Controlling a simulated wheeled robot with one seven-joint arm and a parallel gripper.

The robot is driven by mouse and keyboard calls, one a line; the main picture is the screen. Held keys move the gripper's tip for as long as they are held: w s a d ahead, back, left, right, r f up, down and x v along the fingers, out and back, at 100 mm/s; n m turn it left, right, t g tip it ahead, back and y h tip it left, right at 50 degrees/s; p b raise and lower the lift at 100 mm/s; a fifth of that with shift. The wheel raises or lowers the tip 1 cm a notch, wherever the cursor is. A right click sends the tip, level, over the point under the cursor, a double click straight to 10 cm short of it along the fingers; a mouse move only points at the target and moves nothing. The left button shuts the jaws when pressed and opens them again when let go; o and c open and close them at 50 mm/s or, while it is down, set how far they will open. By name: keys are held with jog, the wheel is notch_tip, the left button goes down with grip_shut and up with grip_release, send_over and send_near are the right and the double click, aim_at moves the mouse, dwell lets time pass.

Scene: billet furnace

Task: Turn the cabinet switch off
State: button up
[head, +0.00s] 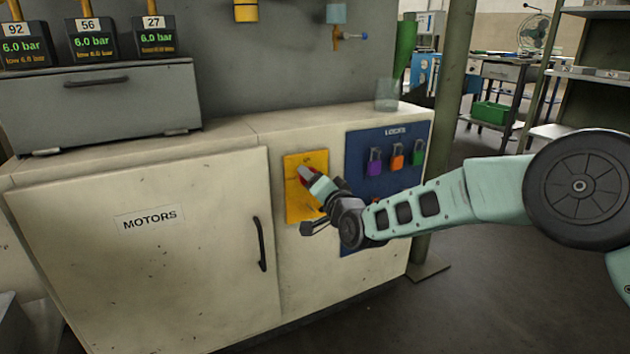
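The cabinet (143,250) is cream-coloured, with a door labelled MOTORS and a black handle (259,245). To the right of the door is a yellow switch plate (292,208). A red switch part (306,176) shows on the plate. My gripper (311,199) is at the plate, with one finger right by the red part and another finger lower, in front of the plate's lower edge. The fingers look apart. My gripper hides part of the plate and switch, and I cannot tell whether it touches the switch or which way the switch is turned.
A blue board (401,182) labelled LOCKS with purple, orange and green padlocks is just right of the switch, partly behind my arm. A glass (386,95) stands on the cabinet top near a green post. A grey drawer box (100,107) with displays stands at left.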

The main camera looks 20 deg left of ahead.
jog(key=shift+f+n+p, duration=0.1)
jog(key=shift+n+p, duration=0.55)
jog(key=shift+n, duration=4.45)
jog(key=o, duration=1)
jog(key=p+v, duration=0.4)
jog(key=v, duration=1.3)
jog(key=shift+s+d+p, duration=0.15)
jog(key=shift+s+p, duration=0.05)
jog(key=shift+p, duration=0.1)
